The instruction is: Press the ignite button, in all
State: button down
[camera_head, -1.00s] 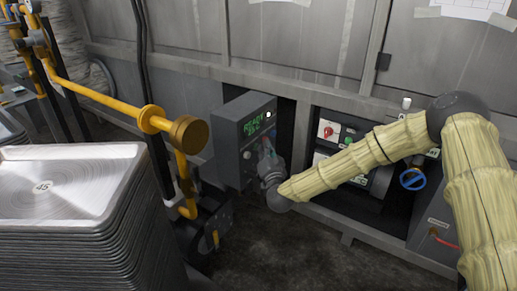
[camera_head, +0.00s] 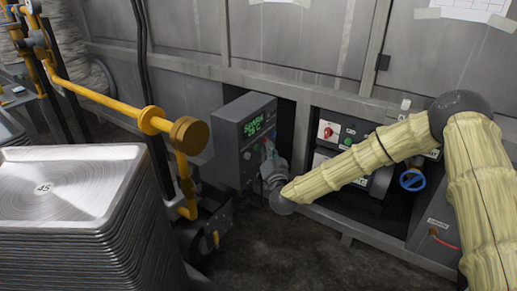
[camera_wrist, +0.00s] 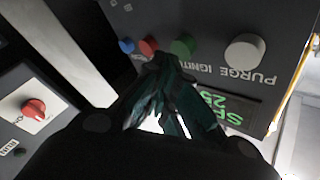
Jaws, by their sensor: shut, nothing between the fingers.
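The grey control box (camera_head: 228,150) stands in the recess, with a green lit display (camera_head: 254,127) that reads "SPARK" or similar and 25 C. The wrist view shows its face upside down. A green button (camera_wrist: 183,45) sits by the label "IGNITE", and a large white button (camera_wrist: 246,52) by "PURGE". Red (camera_wrist: 148,47) and blue (camera_wrist: 127,45) buttons are beside them. My gripper (camera_wrist: 170,62) is shut and empty, its fingertips right at the green button's edge. I cannot tell whether they touch it. In the head view my gripper (camera_head: 268,158) is at the box's right face.
A second panel (camera_head: 328,131) with a red knob is to the right of the box. A yellow pipe (camera_head: 100,98) with a brass end passes at the left. A stack of metal pans (camera_head: 70,200) fills the front left.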

jog(key=shift+s+d, duration=0.15)
jog(key=shift+d, duration=0.05)
jog(key=shift+d, duration=0.1)
jog(key=shift+s+d+p, duration=0.35)
jog(key=shift+s+d, duration=0.4)
jog(key=shift+d, duration=0.2)
jog(key=shift+s+d+p, duration=0.35)
jog(key=shift+s+d, duration=0.35)
jog(key=shift+d, duration=0.25)
